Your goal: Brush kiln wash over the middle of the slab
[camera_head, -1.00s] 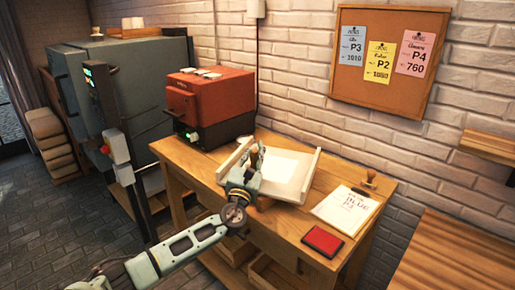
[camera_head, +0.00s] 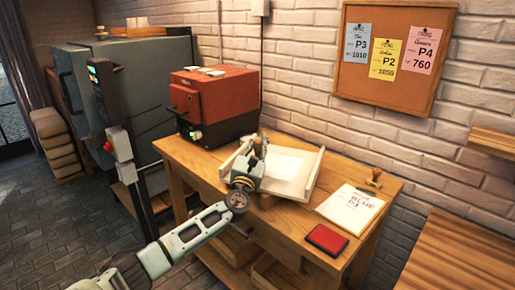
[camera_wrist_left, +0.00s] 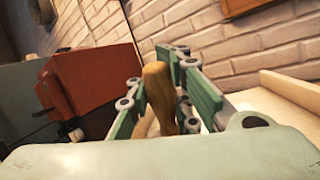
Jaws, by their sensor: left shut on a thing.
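The slab (camera_head: 285,165) is a pale, whitish sheet lying in a light wooden tray (camera_head: 311,175) on the workbench. My left gripper (camera_head: 262,150) is over the left part of the tray, at the slab's left side. In the left wrist view, my left gripper (camera_wrist_left: 165,95) is shut on a wooden handle (camera_wrist_left: 158,90), which stands upright between the green fingers. The handle looks like that of the brush; its lower end is hidden, so I cannot tell whether it touches the slab. My right gripper is not in view.
The workbench (camera_head: 205,170) also holds a small red kiln (camera_head: 195,95), a clipboard with paper (camera_head: 350,208), a wooden stamp (camera_head: 374,179) and a red pad (camera_head: 326,240). A large grey kiln (camera_head: 150,75) stands at left. A cork board (camera_head: 432,85) hangs on the wall.

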